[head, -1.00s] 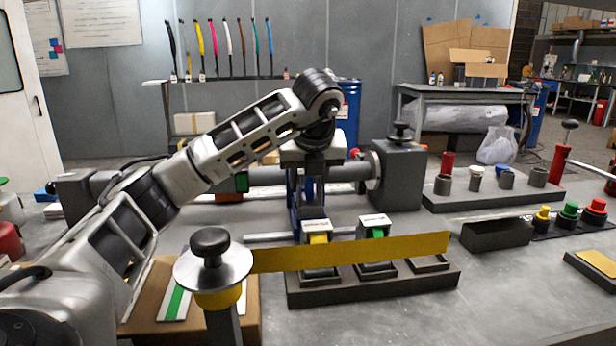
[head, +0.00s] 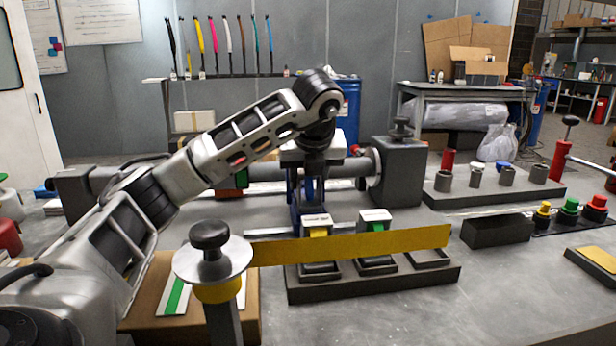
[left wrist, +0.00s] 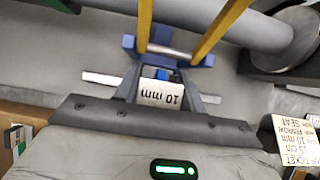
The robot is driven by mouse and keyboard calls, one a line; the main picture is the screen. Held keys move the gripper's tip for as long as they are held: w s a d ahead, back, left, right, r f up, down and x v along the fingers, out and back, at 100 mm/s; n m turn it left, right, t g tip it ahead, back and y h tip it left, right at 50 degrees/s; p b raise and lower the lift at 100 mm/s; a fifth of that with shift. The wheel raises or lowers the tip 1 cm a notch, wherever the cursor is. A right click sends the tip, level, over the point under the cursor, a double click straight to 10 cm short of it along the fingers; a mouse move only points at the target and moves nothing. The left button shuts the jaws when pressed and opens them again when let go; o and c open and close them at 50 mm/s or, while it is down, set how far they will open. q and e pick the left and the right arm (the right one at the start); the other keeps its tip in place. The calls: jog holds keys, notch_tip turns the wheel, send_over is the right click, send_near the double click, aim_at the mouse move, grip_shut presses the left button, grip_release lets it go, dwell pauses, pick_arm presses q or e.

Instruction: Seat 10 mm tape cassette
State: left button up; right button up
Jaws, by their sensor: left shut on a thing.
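The white label reading "10 mm" on the cassette (left wrist: 162,95) shows upside down in the left wrist view. My left gripper (left wrist: 165,78) is shut on this cassette, with grey fingers on either side of the label. In the head view my left gripper (head: 312,165) points down behind the rack. A blue bracket (left wrist: 205,61) with a metal rod and two yellow uprights lies just beyond the cassette; whether they touch I cannot tell. The dark rack (head: 375,285) has a yellow cassette (head: 317,221), a green cassette (head: 375,217) and an empty right bay. My right gripper is not in view.
A yellow strip (head: 370,244) from a capped post (head: 210,262) crosses before the rack. A grey tube (head: 340,170) runs behind the gripper to a dark block (head: 404,175). A black box (head: 497,230) and coloured buttons (head: 568,208) stand right.

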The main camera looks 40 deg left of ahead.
pick_arm(q)
jog(key=shift+f, duration=0.15)
dwell(0.5)
jog(key=o, duration=1.6)
jog(key=shift+r+p, duration=2.55)
jog(key=shift+r, duration=0.5)
